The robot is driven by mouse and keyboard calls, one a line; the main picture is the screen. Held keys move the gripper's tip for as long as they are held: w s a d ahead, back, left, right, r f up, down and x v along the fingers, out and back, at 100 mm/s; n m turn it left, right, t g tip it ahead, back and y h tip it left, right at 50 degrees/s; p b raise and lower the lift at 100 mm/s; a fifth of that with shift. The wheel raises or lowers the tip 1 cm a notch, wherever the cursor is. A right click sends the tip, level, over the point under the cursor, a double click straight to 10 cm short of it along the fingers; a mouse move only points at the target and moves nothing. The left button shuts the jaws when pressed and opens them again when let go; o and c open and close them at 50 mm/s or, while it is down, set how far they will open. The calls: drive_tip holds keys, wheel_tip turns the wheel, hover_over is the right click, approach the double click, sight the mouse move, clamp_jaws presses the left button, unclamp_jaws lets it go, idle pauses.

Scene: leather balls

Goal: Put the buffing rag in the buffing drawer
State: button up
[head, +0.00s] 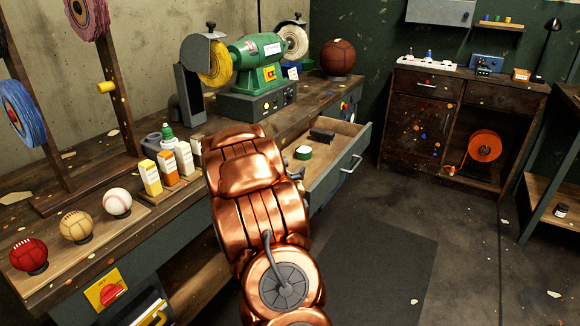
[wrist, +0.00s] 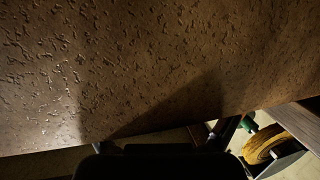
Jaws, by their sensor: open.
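The open drawer (head: 335,178) juts out from under the workbench, right of my copper arm. It holds a round green-topped tin (head: 303,152) and a dark block (head: 322,135); whether this is the buffing drawer I cannot tell. I cannot make out the buffing rag in the head view. A brown, pitted surface fills most of the wrist view; I cannot tell what it is. My gripper (wrist: 162,150) shows as dark parts at the bottom of the wrist view, open, with nothing seen between its fingers. My arm mostly hides it in the head view.
A green buffing machine (head: 258,62) with a yellow wheel (head: 214,64) stands on the bench (head: 150,125). Bottles, small cartons and several balls line the near bench. A brown ball (head: 338,57) sits at the far end. A dark cabinet (head: 425,120) stands behind.

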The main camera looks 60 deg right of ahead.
drive_tip(key=v, duration=1)
drive_tip(key=shift+r+p, duration=0.25)
drive_tip(key=shift+p, duration=0.1)
drive_tip(key=shift+r, duration=0.1)
